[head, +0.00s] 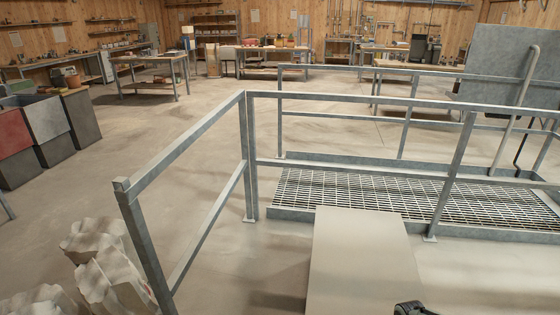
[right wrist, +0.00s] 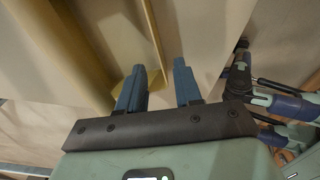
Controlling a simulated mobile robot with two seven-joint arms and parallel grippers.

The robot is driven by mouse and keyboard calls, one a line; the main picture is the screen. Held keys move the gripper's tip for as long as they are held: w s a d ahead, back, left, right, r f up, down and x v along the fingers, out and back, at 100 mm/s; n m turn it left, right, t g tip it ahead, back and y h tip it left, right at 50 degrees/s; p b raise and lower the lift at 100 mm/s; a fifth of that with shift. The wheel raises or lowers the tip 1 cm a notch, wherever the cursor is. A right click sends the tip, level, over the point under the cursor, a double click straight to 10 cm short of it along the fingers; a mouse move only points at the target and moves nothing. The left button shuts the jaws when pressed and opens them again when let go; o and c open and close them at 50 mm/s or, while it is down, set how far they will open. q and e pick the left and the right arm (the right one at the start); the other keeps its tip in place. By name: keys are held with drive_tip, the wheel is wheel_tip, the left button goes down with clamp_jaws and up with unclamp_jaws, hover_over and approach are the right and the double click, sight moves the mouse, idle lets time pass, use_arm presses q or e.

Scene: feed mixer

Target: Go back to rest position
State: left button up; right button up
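My right gripper (right wrist: 159,68) is open in the right wrist view, with a clear gap between its two blue fingers. Nothing shows between the fingertips. Pale beige surfaces and a yellowish strip lie beyond them; I cannot tell how far off. Parts of my own body, dark blue and green, show at the right of that view. In the head view only a small black part, probably mine, shows at the bottom edge. I cannot make out my left gripper in either view.
A grey metal railing (head: 245,150) stands close in front, around a grated platform (head: 350,195). A flat beige panel (head: 362,260) lies before it. Crumpled pale sacks (head: 110,275) are at bottom left. Bins (head: 48,118) stand farther left. Open floor (head: 180,140) stretches toward the workbenches (head: 150,72).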

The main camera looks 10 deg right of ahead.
drive_tip(key=s+a+f+m+y+p, duration=0.2)
drive_tip(key=s+a+m+p, duration=0.25)
drive_tip(key=a, duration=0.45)
drive_tip(key=s+a+f+m+y+p, duration=0.1)
drive_tip(key=s+a+m+y+p, duration=0.15)
drive_tip(key=s+a+m, duration=0.5)
use_arm(q)
wheel_tip(320, 180, up, 15)
drive_tip(key=s+d+g+p, duration=0.1)
drive_tip(key=s+p, duration=0.1)
drive_tip(key=p, duration=0.5)
drive_tip(key=shift+s+d+g, duration=0.25)
drive_tip(key=shift+s+g, duration=0.1)
drive_tip(key=shift+g, duration=0.05)
drive_tip(key=c, duration=0.3)
use_arm(e)
drive_tip(key=s+a+r+m, duration=0.1)
drive_tip(key=s+a+m, duration=0.2)
drive_tip(key=s+m, duration=0.2)
drive_tip(key=s+a+r+m+g+h, duration=0.1)
drive_tip(key=s+a+m, duration=0.3)
drive_tip(key=s, duration=0.4)
drive_tip(key=shift+s+a+r+m, duration=0.35)
drive_tip(key=shift+r+m, duration=0.25)
drive_tip(key=shift+r, duration=0.15)
use_arm(q)
drive_tip(key=shift+d+m, duration=0.1)
drive_tip(key=shift+m, duration=0.2)
use_arm(e)
drive_tip(key=shift+d, duration=0.1)
